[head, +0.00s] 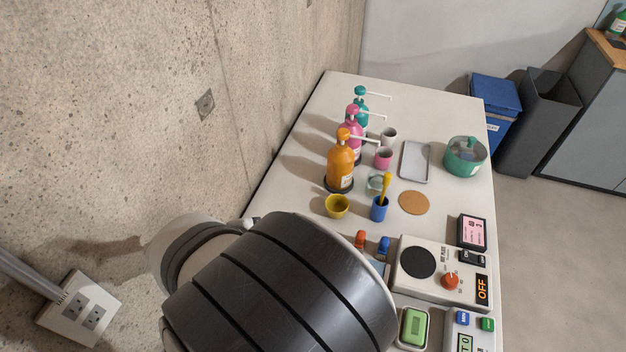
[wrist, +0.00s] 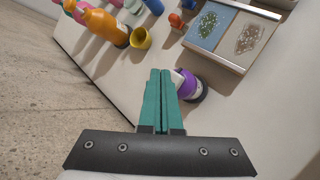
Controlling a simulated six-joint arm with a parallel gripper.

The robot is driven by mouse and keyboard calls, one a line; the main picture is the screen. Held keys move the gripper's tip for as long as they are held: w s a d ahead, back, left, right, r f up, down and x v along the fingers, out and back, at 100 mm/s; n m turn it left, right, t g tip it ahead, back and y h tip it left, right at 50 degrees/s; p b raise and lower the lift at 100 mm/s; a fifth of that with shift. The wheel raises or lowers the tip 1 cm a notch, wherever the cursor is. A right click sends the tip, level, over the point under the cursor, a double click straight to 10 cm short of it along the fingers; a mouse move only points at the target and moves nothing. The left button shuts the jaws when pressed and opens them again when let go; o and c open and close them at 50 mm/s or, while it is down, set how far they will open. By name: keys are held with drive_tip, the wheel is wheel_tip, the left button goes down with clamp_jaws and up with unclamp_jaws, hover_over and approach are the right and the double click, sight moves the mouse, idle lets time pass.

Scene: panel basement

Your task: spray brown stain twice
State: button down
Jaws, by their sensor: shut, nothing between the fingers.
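A brown speckled stain (wrist: 250,38) shows on the white half of a framed panel (wrist: 226,62) at the top right of the wrist view. A green speckled patch (wrist: 205,24) is on the panel's blue half. A purple bottle with a white top (wrist: 191,87) is just right of my gripper's fingertips (wrist: 159,73), below the panel. My gripper's teal fingers are shut with nothing between them. I cannot tell whether they touch the bottle.
Orange (head: 341,164), pink (head: 350,135) and teal (head: 361,108) pump bottles stand along the wall side of the table (head: 330,100). A yellow cup (head: 337,206), a blue cup (head: 379,208) and a hot plate device (head: 443,273) marked OFF are nearer. The concrete wall (head: 150,100) borders the left.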

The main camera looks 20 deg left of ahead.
drive_tip(key=shift+r, duration=3)
wheel_tip(320, 180, down, 6)
drive_tip(key=shift+f, duration=0.1)
idle(0.7)
idle(1.8)
drive_tip(key=shift+f, duration=0.4)
idle(0.4)
drive_tip(key=shift+r, duration=3.5)
